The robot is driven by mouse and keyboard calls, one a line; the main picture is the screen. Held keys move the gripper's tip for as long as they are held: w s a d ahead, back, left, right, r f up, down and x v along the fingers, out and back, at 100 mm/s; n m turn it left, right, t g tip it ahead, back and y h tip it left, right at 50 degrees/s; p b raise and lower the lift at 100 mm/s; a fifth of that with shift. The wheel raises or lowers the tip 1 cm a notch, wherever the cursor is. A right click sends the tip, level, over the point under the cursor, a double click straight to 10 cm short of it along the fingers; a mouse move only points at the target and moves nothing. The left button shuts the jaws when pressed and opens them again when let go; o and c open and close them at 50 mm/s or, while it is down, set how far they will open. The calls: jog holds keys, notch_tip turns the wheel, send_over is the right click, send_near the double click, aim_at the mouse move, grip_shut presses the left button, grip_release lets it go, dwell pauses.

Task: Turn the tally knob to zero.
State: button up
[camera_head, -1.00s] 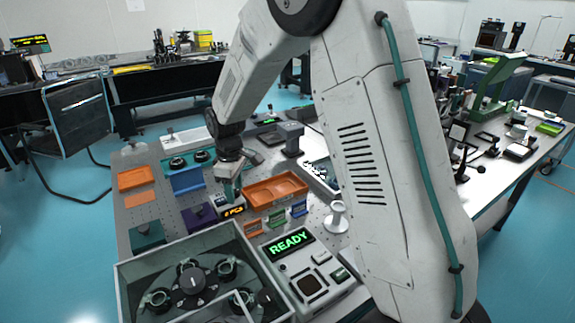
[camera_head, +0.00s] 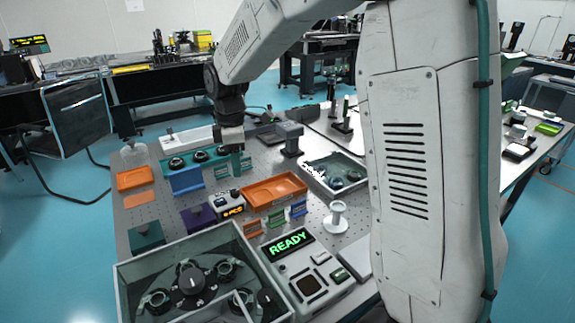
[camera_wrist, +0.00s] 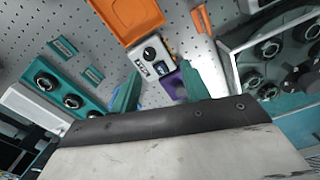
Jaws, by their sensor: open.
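The tally counter (camera_head: 229,205) is a small pale box with a lit orange display ending in "PCS". I cannot read its digit surely. In the wrist view the same box (camera_wrist: 164,66) shows a round black knob (camera_wrist: 150,53) with a light mark on it. My gripper (camera_head: 236,163) hangs behind the counter in the head view, apart from it. Its two teal fingers are spread and empty in the wrist view (camera_wrist: 161,88), with the counter showing beyond and between them.
An orange tray (camera_head: 275,190) stands right beside the counter, and a purple block (camera_head: 198,217) is at its left. A blue holder (camera_head: 187,181) is behind. Small coloured tags stand in front of the tray. A walled case of dials (camera_head: 130,270) and a READY console (camera_head: 315,275) are nearer.

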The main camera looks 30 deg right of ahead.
jog(key=s+d+r+m, duration=0.1)
jog(key=s+r+m, duration=0.3)
jog(key=s, duration=0.6)
jog(key=s+d+r+m, duration=0.1)
jog(key=s+r+m, duration=0.4)
jog(key=s, duration=0.6)
jog(key=shift+t, duration=0.3)
jog(key=shift+s, duration=0.1)
jog(key=s+f+m, duration=0.1)
jog(key=s+m, duration=0.4)
jog(key=s, duration=0.7)
jog(key=shift+d+f+t, duration=0.3)
jog(key=shift+d+f, duration=0.05)
dwell(0.5)
